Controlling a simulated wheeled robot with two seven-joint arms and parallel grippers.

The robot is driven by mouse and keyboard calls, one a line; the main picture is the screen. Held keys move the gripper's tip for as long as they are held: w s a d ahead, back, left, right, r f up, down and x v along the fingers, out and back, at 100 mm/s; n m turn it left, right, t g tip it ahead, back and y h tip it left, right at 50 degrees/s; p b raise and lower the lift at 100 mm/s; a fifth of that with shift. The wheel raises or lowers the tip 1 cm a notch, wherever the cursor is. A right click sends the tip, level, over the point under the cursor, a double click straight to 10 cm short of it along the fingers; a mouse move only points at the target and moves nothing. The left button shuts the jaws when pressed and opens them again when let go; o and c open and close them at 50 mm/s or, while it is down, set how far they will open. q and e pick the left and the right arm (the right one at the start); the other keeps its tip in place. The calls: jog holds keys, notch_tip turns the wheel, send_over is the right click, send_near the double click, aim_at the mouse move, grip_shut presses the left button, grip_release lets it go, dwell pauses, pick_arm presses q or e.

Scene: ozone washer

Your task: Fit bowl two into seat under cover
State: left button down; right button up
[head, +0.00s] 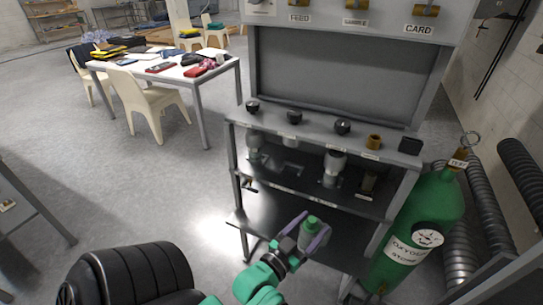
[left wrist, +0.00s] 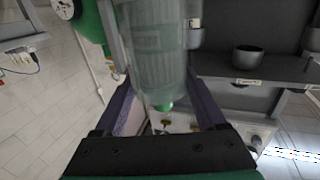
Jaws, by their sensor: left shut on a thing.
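A clear bowl with a green nub (head: 312,223) is between the purple fingers of my left gripper (head: 316,229), which is shut on it. In the left wrist view the bowl (left wrist: 160,55) is a ribbed, see-through cylinder between the fingers, its green nub toward the palm. In the head view it shows in front of the lower black shelf, below the middle shelf. The middle shelf carries cup-like fittings: one at left (head: 255,148) and one at centre (head: 334,165). Which is bowl two's seat I cannot tell. My right gripper is not in view.
The grey rack has a ledge with black knobs (head: 294,117) above the middle shelf. A green oxygen cylinder (head: 425,210) stands close at its right, beside ribbed black hoses (head: 475,185). A white table (head: 166,66) and chairs stand back left. Floor is clear left of the rack.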

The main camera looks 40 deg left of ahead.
pick_arm(q)
jog(key=w+a+n+y+b, duration=0.1)
jog(key=w+a+b, duration=0.1)
jog(key=a, duration=0.4)
jog(key=w+a+n+y+b, duration=0.1)
jog(key=w+a+y+b, duration=0.1)
jog(key=a+b, duration=0.3)
jog(key=w+a+n+g+y+b, duration=0.1)
jog(key=w+a+y+b, duration=0.1)
jog(key=a, duration=0.7)
jog(key=shift+w+f+n+b, duration=0.2)
jog(key=shift+w+n+b, duration=0.1)
jog(key=shift+w+b, duration=0.65)
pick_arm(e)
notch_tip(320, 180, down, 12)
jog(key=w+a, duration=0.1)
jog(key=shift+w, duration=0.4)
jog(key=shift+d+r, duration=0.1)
pick_arm(q)
jog(key=b+x, duration=0.2)
jog(key=x, duration=1.2)
jog(key=shift+w+a+f+y+b, duration=0.2)
jog(key=shift+w+a+y+b, duration=0.1)
jog(key=shift+w+y+b, duration=0.1)
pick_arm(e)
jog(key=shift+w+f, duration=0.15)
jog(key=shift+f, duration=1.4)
